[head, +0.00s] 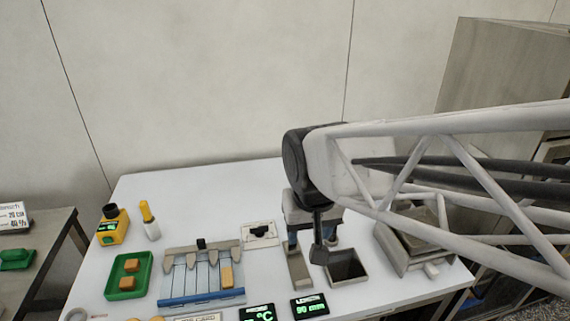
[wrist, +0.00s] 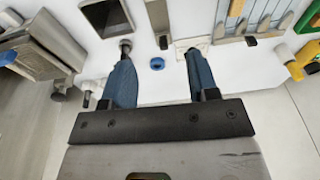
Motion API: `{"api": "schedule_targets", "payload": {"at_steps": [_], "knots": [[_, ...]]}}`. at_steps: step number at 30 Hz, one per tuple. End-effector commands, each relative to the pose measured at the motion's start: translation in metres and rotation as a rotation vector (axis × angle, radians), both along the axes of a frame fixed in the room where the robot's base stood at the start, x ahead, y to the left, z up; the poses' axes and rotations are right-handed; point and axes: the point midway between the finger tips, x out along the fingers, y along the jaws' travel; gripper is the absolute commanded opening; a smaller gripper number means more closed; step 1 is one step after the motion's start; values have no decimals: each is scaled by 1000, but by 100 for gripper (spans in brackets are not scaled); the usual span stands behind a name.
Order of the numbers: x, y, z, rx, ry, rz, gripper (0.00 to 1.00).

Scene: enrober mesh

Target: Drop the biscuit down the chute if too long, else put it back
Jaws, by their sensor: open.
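A tan biscuit (head: 227,276) lies on the right lane of the wire mesh rack (head: 190,280); in the wrist view the biscuit (wrist: 236,8) shows at the top edge. The chute (head: 347,268) is a square, dark-mouthed grey box right of a narrow grey trough (head: 299,270); the chute (wrist: 105,17) and trough (wrist: 157,15) also show in the wrist view. My gripper (head: 311,240) is above the table behind the trough and chute.
A display labelled length (head: 310,306) seems to read 90 mm; a second display (head: 257,313) shows °C. A green tray (head: 112,290) holds two biscuit pieces. A yellow device (head: 112,230) and a yellow-capped bottle (head: 149,221) stand behind it. A large grey hopper (head: 405,255) is at right.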

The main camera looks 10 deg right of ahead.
Motion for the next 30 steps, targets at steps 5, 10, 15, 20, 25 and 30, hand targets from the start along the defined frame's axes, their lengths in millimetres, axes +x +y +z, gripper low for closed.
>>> {"api": "schedule_targets", "payload": {"at_steps": [5, 10, 15, 20, 25, 30], "knots": [[-33, -30, 11, -10, -42, -9, 54], [-53, -45, 15, -21, -65, -10, 54], [-60, -49, 15, -24, -71, -9, 54], [-60, -49, 15, -25, -71, -8, 54], [-60, -49, 15, -24, -71, -9, 54], [-60, -49, 15, -24, -71, -9, 54]]}}
